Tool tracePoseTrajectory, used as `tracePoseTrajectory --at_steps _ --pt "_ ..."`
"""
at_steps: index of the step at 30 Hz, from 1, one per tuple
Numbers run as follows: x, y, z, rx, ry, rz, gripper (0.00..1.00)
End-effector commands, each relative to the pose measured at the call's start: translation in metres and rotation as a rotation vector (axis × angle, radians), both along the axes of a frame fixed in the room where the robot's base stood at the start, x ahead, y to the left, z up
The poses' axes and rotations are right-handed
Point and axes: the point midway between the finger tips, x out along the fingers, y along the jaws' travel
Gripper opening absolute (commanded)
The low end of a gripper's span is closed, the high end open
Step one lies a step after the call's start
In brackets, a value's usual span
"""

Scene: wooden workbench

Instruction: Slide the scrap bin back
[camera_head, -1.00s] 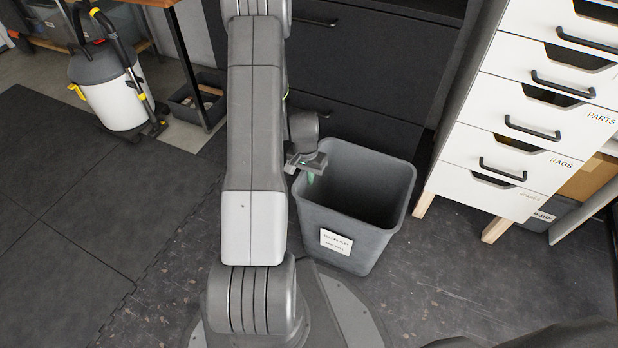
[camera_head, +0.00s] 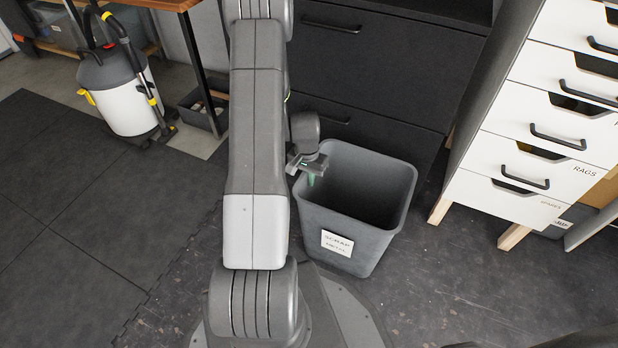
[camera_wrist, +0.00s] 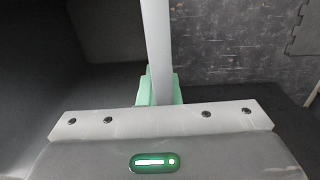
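The scrap bin (camera_head: 350,228) is a grey, open-topped tub with a white label reading "SCRAP METAL". It stands upright on the dark floor in front of the black drawer unit, and its inside looks empty. My gripper (camera_head: 311,178) is at the bin's left rim, pointing down. In the wrist view the rim (camera_wrist: 156,45) runs as a pale strip between the green fingertips (camera_wrist: 159,90), which sit close on both sides of it. The lower fingers are partly hidden by the gripper body.
The black drawer unit (camera_head: 385,60) stands behind the bin. A white drawer cabinet (camera_head: 520,160) on wooden legs is to the right, with a small floor gap. A shop vacuum (camera_head: 118,92) and a low dark tray (camera_head: 200,115) are at the left back. The floor mats (camera_head: 80,200) at left are clear.

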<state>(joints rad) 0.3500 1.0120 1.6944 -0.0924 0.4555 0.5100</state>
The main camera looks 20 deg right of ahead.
Motion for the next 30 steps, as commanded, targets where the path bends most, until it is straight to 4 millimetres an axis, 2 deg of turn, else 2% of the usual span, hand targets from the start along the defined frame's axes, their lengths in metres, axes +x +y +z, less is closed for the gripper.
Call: tracePoseTrajectory --at_steps 1,4,5,13,16,20,30 --pt "0.001 0.000 0.000 0.000 -0.001 0.000 0.07" --pt "0.000 0.000 0.000 0.000 -0.001 0.000 0.27" --pt "0.000 0.000 0.000 0.000 -0.001 0.000 0.29" --pt "0.000 0.000 0.001 -0.001 -0.001 0.000 0.29" --pt "0.001 0.000 0.008 -0.001 -0.002 0.000 0.29" --pt "0.002 0.001 0.031 -0.001 -0.004 0.000 0.29" --pt "0.004 0.003 0.107 -0.001 -0.004 0.001 0.29"
